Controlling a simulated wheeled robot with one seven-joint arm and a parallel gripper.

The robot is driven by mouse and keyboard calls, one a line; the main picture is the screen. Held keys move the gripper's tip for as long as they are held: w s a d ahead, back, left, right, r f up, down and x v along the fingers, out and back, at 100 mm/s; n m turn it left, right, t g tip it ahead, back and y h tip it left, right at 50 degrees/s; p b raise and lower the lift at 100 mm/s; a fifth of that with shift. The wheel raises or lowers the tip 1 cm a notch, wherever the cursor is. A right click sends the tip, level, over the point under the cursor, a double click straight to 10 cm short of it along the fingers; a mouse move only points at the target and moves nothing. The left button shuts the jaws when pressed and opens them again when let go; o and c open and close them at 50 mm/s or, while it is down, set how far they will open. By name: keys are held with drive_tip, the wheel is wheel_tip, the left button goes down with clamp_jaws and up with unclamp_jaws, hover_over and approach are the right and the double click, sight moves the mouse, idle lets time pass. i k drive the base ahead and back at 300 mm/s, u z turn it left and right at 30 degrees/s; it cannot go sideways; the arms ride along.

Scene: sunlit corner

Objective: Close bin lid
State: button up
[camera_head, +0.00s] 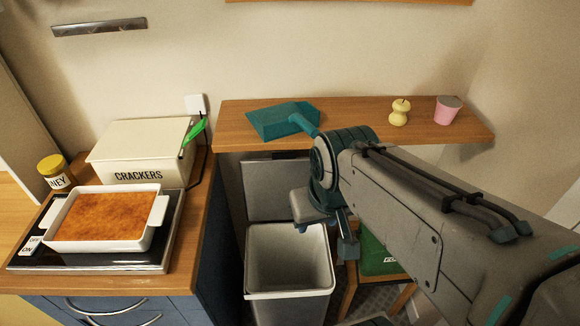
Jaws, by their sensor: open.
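The bin (289,295) is a light grey open-topped box on the floor, between the blue cabinet and a small wooden stool. Its lid (277,190) is raised and stands upright behind the opening, against the space under the shelf. The inside of the bin shows and looks empty. My gripper (326,236) is open, with nothing seen between its fingers. In the picture it overlaps the bin's right rear rim and the lid's right side. I cannot tell whether it touches either one.
A wooden shelf (365,118) above the bin holds a teal dustpan (278,121), a yellow pear-like item (400,113) and a pink cup (447,109). The counter at left carries a baking dish (56,243) and a cracker box (138,150). A green item (375,257) rests on the stool.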

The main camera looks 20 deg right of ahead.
sight(267, 184)
drive_tip(key=k, duration=1)
drive_tip(key=u, duration=1.25)
drive_tip(key=i, duration=0.7)
drive_tip(key=z, duration=1.6)
drive_tip(key=i, duration=0.5)
drive_tip(key=z, duration=0.05)
